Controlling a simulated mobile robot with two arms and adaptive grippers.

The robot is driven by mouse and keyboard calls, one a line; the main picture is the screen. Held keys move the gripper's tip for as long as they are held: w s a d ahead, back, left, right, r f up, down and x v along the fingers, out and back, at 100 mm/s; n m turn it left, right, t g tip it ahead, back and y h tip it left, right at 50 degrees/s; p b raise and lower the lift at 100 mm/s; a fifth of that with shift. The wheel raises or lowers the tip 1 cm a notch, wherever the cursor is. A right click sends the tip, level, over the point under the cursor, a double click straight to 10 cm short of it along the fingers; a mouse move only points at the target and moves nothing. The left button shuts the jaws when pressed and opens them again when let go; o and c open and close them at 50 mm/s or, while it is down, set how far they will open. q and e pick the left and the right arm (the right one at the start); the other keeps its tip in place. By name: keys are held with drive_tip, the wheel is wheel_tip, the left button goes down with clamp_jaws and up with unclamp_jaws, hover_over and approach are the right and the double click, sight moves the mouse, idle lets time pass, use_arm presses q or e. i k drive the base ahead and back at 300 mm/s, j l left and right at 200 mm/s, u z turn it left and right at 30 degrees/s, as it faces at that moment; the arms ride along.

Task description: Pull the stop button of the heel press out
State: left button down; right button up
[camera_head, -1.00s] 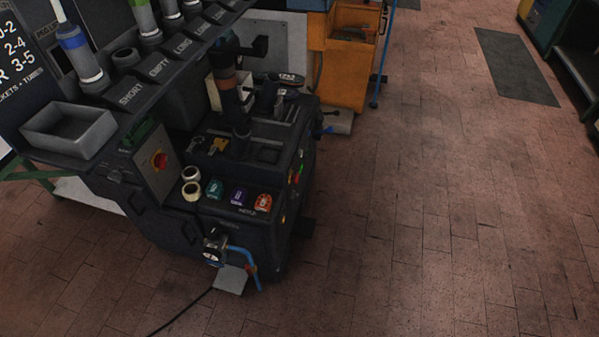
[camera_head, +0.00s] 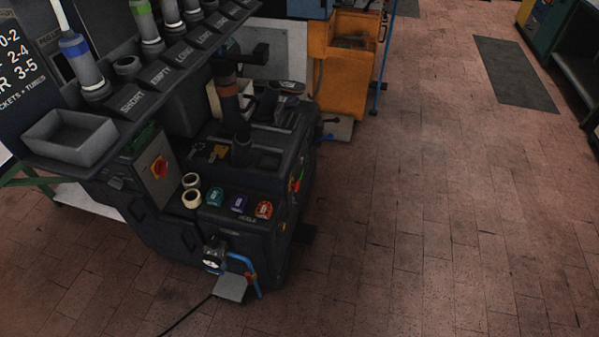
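The heel press (camera_head: 245,245) is a dark machine left of the middle. A red rotary-looking knob on a yellow plate (camera_head: 159,168) sits on the grey box at its left front. Small red and green controls (camera_head: 297,180) show at a steep angle on its right side. They are too small to tell which is the stop button or whether it is pressed in. Neither of my grippers is in view.
A shelf with a grey bin (camera_head: 72,136) and labelled tube slots overhangs the press at left. A pressure gauge with blue pipe (camera_head: 240,268) sticks out at the front. An orange cabinet (camera_head: 345,75) stands behind. The brick floor (camera_head: 440,220) at right is clear.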

sight(297, 185)
drive_tip(key=i+l, duration=0.1)
drive_tip(key=l, duration=0.2)
drive_tip(key=i+l, duration=0.15)
drive_tip(key=l, duration=0.2)
drive_tip(key=i+l+u, duration=0.1)
drive_tip(key=l, duration=0.2)
drive_tip(key=i+l, duration=0.15)
drive_tip(key=l, duration=0.2)
